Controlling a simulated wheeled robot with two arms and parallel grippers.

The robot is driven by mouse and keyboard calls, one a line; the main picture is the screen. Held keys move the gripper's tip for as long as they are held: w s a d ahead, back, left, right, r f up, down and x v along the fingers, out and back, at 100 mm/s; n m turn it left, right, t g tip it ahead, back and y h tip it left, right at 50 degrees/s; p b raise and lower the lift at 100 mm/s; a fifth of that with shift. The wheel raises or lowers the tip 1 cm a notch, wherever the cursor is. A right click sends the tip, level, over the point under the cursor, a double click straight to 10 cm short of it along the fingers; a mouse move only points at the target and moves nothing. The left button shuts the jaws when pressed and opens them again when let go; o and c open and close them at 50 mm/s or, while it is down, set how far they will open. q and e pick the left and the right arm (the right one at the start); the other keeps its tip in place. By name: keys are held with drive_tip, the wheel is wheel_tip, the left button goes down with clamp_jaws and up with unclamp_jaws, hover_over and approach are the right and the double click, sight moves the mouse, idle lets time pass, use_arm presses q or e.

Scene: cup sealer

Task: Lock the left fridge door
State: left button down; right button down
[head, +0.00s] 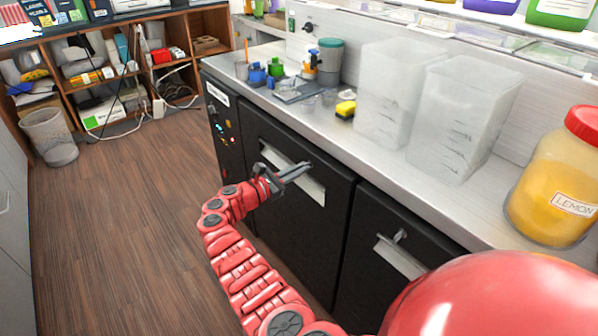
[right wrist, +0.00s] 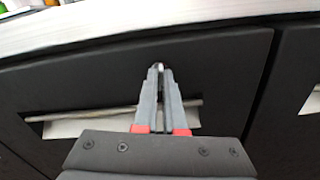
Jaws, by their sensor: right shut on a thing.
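The left fridge door (head: 290,225) is a black panel under the counter and looks closed. It has a light recessed handle (head: 312,190). My right gripper (head: 304,168) reaches its upper part, at the lock. In the right wrist view the door (right wrist: 225,75) fills most of the picture, with its handle slot (right wrist: 75,127) below and left of the fingertips. There my right gripper (right wrist: 160,72) is nearly closed on a small pale lock key (right wrist: 160,65), mostly hidden between the fingertips. The key's turn angle cannot be told. My left gripper is not in view.
The right fridge door (head: 385,275) has its own handle and a small key (head: 400,235). The steel counter (head: 390,165) above holds clear bins (head: 460,115), a lemon jar (head: 560,180) and a yellow sponge (head: 346,108). The wooden floor (head: 120,230) at left is clear.

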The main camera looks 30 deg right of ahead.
drive_tip(key=shift+s+f+m+b, duration=0.1)
drive_tip(key=shift+m+b, duration=3.05)
drive_tip(key=shift+m, duration=0.65)
drive_tip(key=shift+f+m+b, duration=0.1)
drive_tip(key=shift+m+b, duration=3)
drive_tip(key=shift+m, duration=0.7)
drive_tip(key=c, duration=1)
unclamp_jaws()
